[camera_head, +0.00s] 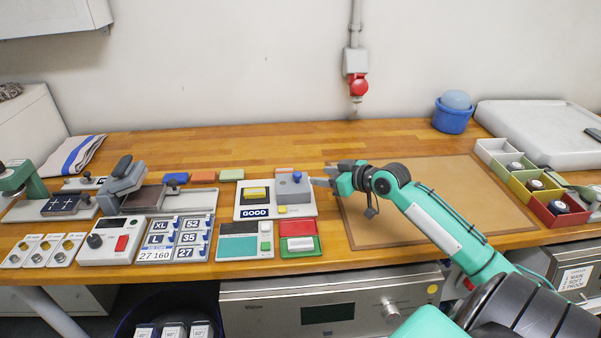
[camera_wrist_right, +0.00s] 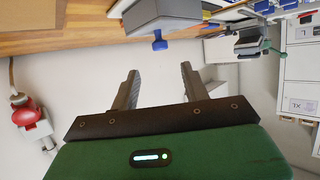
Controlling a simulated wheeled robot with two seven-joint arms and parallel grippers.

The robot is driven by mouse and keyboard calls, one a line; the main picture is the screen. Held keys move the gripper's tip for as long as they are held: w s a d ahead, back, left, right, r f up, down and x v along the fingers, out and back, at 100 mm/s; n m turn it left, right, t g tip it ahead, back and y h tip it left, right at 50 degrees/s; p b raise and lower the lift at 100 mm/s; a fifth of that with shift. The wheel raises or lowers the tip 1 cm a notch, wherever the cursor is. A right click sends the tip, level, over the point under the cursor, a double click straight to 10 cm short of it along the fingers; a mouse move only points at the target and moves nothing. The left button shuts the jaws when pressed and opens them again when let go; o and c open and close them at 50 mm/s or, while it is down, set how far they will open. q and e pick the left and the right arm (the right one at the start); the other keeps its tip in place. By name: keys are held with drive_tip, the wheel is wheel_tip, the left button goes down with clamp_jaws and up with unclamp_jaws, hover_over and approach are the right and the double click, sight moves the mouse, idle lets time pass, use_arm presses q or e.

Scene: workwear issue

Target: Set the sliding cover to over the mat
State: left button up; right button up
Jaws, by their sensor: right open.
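A grey block with a blue knob (camera_head: 292,186) stands at the right of a white panel marked GOOD, beside a yellow piece (camera_head: 257,193); it looks like the sliding cover, but I cannot tell for sure. The grey block also shows at the top of the right wrist view (camera_wrist_right: 160,14), with its blue knob toward my fingers. A large brown mat (camera_head: 450,205) lies on the bench to the right, under my right arm. My right gripper (camera_head: 324,175) is open and empty, just right of the grey block and apart from it. My left gripper is out of view.
A teal-and-grey panel (camera_head: 245,241) and a red-and-green unit (camera_head: 300,240) stand in front of the GOOD panel. Coloured bins (camera_head: 525,180) stand right of the mat. A blue tub (camera_head: 452,118) is behind. The back strip of the bench is mostly clear.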

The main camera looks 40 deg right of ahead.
sight(299, 174)
drive_tip(key=p+x, duration=0.1)
drive_tip(key=x, duration=0.4)
drive_tip(key=shift+r, duration=0.2)
drive_tip(key=x, duration=0.2)
drive_tip(key=shift+w+a+f, duration=0.1)
drive_tip(key=shift+w, duration=0.1)
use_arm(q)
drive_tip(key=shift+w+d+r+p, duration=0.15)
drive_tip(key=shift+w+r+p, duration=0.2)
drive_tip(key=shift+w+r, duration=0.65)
use_arm(e)
drive_tip(key=shift+x, duration=0.95)
drive_tip(key=shift+f, duration=0.1)
